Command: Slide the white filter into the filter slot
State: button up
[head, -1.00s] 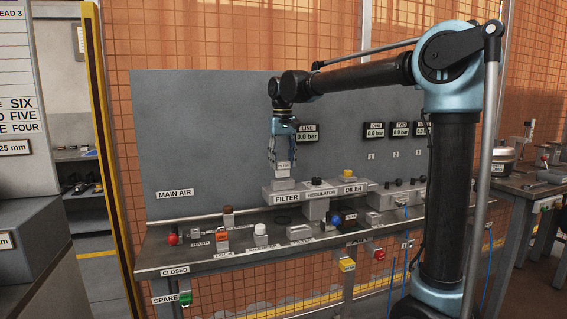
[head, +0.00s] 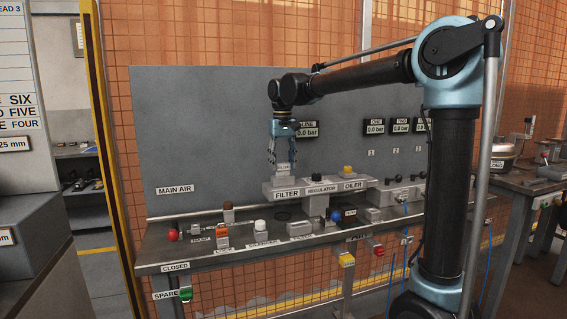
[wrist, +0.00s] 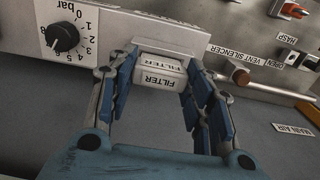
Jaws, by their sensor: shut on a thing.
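The white filter (head: 283,168), labelled FILTER, is between the fingers of my gripper (head: 284,160). In the wrist view the filter (wrist: 158,79) sits upright between the two blue-padded fingertips. My gripper points down and is shut on it. The filter slot is at the grey block with the FILTER label (head: 286,195), left of the regulator. The filter is directly over this block, its lower end at or just inside the block's top. The slot opening is hidden, so I cannot tell how deep it is in.
The regulator (head: 318,188) and the oiler (head: 348,171) with its yellow knob stand to the right on the same raised row. A grey back panel (head: 200,130) rises close behind. The bench front holds a red knob (head: 173,234) and several small fittings.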

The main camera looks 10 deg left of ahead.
jog(key=shift+f, duration=0.95)
jog(key=o, duration=1.5)
jog(key=shift+r, duration=0.1)
notch_tip(320, 180, up, 12)
jog(key=shift+f, duration=0.15)
